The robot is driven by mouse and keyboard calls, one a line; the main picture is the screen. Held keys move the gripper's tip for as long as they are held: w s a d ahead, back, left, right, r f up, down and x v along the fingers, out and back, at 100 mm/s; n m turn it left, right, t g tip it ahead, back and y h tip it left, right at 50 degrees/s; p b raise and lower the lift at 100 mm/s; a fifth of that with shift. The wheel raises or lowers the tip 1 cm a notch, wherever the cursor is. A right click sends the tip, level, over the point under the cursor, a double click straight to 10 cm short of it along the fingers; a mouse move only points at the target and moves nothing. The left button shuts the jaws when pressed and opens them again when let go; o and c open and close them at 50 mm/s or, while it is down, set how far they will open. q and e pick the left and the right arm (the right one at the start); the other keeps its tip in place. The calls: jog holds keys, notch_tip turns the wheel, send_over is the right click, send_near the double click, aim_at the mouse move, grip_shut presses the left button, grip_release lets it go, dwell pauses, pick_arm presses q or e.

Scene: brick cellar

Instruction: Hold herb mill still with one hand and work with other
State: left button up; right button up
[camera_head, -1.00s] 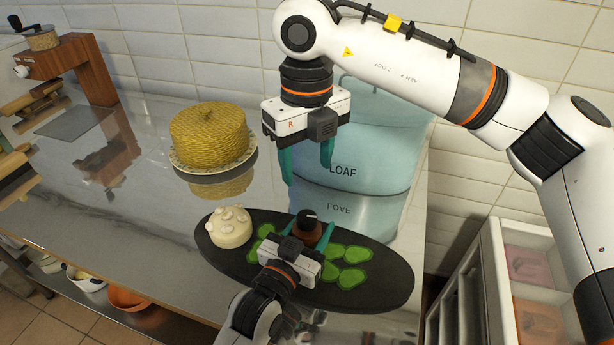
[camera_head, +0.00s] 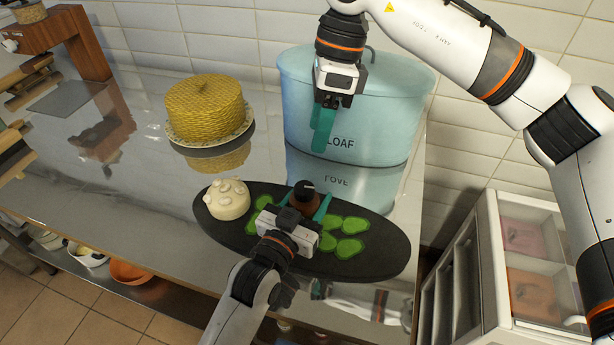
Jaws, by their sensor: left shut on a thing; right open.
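The herb mill (camera_head: 304,192) is a small brown body with a black top. It stands upright on a dark oval board (camera_head: 385,262) among green leaf shapes. My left gripper (camera_head: 306,206) is shut on the mill's body from the front, with a green finger on each side of it. My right gripper (camera_head: 320,130) hangs above and behind the mill, in front of the light blue LOAF bin. It is open and empty, seen edge-on with its green fingers pointing down. The mill's lower part is partly hidden by my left gripper.
A cream round cheese-like thing (camera_head: 228,199) sits on the board's left end. A yellow woven cake-like thing (camera_head: 205,108) on a plate stands behind it. The LOAF bin (camera_head: 390,110) stands at the back. The shiny counter (camera_head: 110,190) is clear at left. White drawers (camera_head: 530,245) stand at right.

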aim_at(305, 186)
jog(key=f+n, duration=0.2)
jog(key=f, duration=0.1)
jog(key=s+a+f+n+y, duration=0.1)
jog(key=f+n, duration=0.1)
jog(key=f, duration=0.2)
jog(key=a+f+n, duration=0.1)
jog(key=f+n, duration=0.1)
jog(key=f, duration=0.2)
jog(key=shift+s+f+n+g, duration=0.2)
jog(key=shift+n+g, duration=0.1)
jog(key=shift+n, duration=0.1)
jog(key=c, duration=1)
jog(key=shift+y, duration=0.3)
